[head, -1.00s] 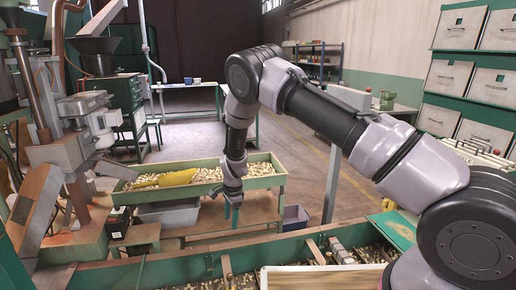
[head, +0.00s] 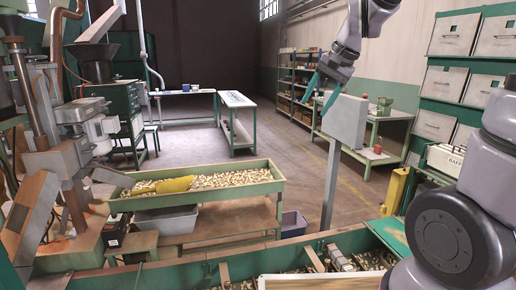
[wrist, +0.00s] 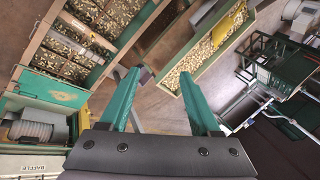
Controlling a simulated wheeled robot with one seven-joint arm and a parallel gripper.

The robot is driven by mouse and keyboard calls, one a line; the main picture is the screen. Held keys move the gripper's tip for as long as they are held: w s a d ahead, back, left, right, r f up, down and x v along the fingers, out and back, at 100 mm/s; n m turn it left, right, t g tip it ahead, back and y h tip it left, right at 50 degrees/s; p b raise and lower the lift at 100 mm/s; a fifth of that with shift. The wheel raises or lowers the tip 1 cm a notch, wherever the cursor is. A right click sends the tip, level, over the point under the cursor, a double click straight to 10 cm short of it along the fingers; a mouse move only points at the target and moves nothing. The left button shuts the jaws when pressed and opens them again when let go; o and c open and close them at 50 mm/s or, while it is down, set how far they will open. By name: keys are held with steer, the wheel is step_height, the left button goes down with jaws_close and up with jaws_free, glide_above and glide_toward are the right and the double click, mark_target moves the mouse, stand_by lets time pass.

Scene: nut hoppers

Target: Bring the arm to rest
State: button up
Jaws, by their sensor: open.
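My gripper (head: 320,92) is raised in the upper right of the head view, in front of the grey box on a post. Its teal fingers point down and to the left. In the wrist view the two teal fingers (wrist: 160,98) stand well apart with nothing between them. My arm rises from the right edge, and part of it is out of the frame at the top.
A green trough of nuts (head: 270,180) holding a yellow scoop (head: 175,184) stands mid-left. A grey box on a post (head: 345,122) is close to my gripper. Hoppers with wooden dividers (head: 225,272) run along the front.

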steer(key=s+d+r+n+t+h, duration=0.1)
steer(key=s+d, duration=0.3)
steer(key=s, duration=0.4)
steer(key=s+d+r+n+t, duration=0.1)
steer(key=s+d, duration=0.3)
steer(key=s, duration=0.4)
steer(key=shift+d+r+t+h, duration=0.4)
steer(key=shift+r, duration=0.5)
